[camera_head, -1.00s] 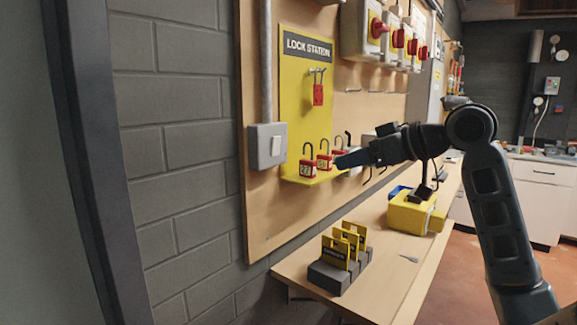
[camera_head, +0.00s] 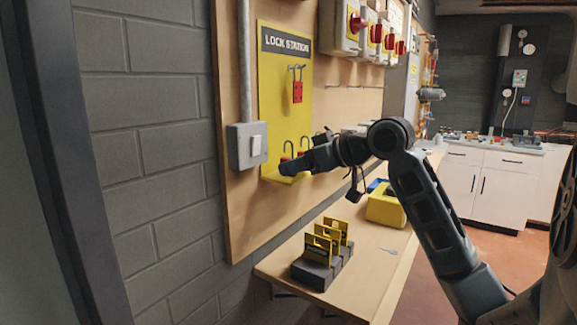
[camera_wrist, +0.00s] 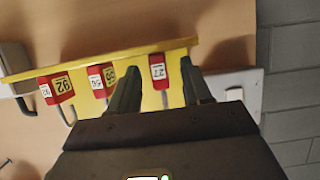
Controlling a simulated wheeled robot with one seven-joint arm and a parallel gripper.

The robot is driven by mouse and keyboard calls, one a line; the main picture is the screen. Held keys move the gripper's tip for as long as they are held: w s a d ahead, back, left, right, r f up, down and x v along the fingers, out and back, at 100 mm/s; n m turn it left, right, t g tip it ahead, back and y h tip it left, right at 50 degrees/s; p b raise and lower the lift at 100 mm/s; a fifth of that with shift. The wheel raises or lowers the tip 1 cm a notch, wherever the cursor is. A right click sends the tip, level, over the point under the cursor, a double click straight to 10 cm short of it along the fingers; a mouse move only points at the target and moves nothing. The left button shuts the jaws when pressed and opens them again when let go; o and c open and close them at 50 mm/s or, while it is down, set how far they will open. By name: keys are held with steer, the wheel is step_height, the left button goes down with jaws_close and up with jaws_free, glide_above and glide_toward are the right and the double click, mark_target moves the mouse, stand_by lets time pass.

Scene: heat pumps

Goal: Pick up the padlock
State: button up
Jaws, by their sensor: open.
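Several red padlocks with number labels stand on the yellow shelf of the lock station (camera_head: 272,178). In the wrist view the padlock labelled 27 (camera_wrist: 158,73) shows between the fingertips of my gripper (camera_wrist: 160,85), apart from the left finger and close to the right one. A second padlock (camera_wrist: 102,83) is just left of the fingers, and a third (camera_wrist: 57,88) is farther left. My gripper is open.
A red tag or lock (camera_head: 297,92) hangs on the yellow board above. A grey switch box (camera_head: 246,145) is left of the shelf. Below, the wooden bench (camera_head: 372,285) carries a black rack with yellow cards (camera_head: 318,272) and a yellow box (camera_head: 385,208).

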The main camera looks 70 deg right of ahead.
jaws_close()
stand_by(0.3)
steer(key=shift+r, duration=0.1)
